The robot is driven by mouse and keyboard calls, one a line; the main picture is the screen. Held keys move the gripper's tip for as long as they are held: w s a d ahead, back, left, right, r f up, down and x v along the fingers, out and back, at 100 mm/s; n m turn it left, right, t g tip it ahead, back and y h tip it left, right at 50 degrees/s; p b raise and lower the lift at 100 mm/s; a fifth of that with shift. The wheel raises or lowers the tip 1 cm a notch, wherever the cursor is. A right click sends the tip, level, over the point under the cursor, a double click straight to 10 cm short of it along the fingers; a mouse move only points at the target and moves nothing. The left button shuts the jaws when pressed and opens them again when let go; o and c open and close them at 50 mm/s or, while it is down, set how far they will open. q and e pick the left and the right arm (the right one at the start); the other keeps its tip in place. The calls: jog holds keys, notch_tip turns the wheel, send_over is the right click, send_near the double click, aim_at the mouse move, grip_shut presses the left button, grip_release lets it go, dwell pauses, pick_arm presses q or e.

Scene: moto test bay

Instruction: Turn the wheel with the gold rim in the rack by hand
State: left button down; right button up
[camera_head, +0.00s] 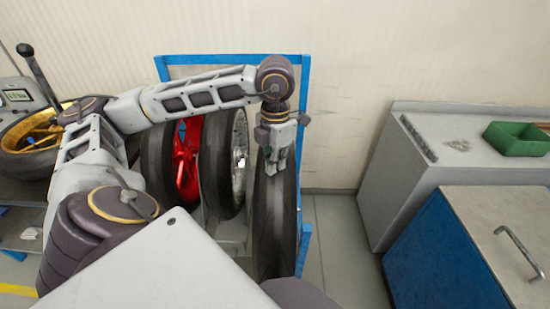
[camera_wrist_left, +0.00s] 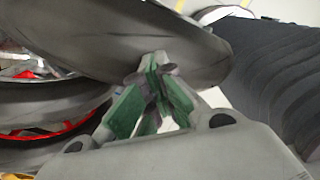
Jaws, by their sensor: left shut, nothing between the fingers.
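A blue rack (camera_head: 235,59) holds several wheels on edge. One has a red rim (camera_head: 187,160), and one beside it has a silver hub (camera_head: 239,150). The right-hand wheel (camera_head: 275,225) shows only its black tread, so its rim colour is hidden. The only clear gold rim (camera_head: 32,131) is on a wheel lying at the far left, outside the rack. My left gripper (camera_head: 272,168) points down at the right-hand wheel's tread, shut and empty. In the left wrist view its fingertips (camera_wrist_left: 153,70) overlap that tyre (camera_wrist_left: 110,40); I cannot tell whether they touch. My right gripper is out of view.
A grey cabinet (camera_head: 385,180) with a green bin (camera_head: 518,139) stands at the right. A blue cabinet (camera_head: 440,250) with a handle is in front of it. Clear floor (camera_head: 340,235) lies between rack and cabinets. A wall is close behind the rack.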

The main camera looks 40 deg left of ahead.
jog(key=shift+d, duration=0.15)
pick_arm(q)
jog(key=shift+w+a+r+p, duration=0.1)
jog(key=shift+r+p, duration=0.25)
jog(key=shift+p, duration=0.05)
jog(key=shift+r, duration=0.45)
jog(key=shift+r+p, duration=1.05)
jog(key=shift+r, duration=0.2)
jog(key=shift+r+p, duration=0.55)
jog(key=shift+r, duration=0.3)
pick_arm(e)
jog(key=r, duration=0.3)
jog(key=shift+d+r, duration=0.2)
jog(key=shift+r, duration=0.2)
pick_arm(q)
jog(key=shift+r, duration=0.1)
